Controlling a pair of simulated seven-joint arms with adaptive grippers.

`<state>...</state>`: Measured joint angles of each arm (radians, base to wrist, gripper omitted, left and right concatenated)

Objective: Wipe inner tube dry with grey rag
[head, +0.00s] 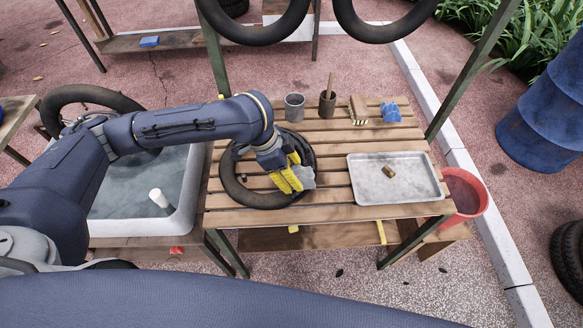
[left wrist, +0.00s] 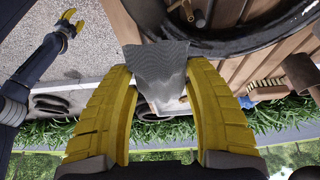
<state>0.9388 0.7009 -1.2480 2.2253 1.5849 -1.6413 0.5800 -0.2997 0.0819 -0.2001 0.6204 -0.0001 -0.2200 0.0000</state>
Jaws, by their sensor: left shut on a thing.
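The black inner tube (head: 240,192) lies flat on the slatted wooden table (head: 330,204), left of its middle. My left gripper (head: 291,178) is over the tube's right front part, its yellow fingers shut on the grey rag (head: 305,178). In the left wrist view the rag (left wrist: 163,75) hangs between the fingertips, and part of the tube (left wrist: 235,45) shows beyond it. I cannot tell whether the rag touches the tube. My right gripper (left wrist: 71,22) shows small in the left wrist view, its yellow fingers apart and empty, away from the table.
A water basin (head: 185,200) with a white cylinder in it stands left of the table. A metal tray (head: 370,190) holds a small brown piece. A grey cup (head: 294,106), a brown pot (head: 327,103), a brush (head: 358,108) and a blue item (head: 390,111) stand along the back. A red bucket (head: 467,194) is at right.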

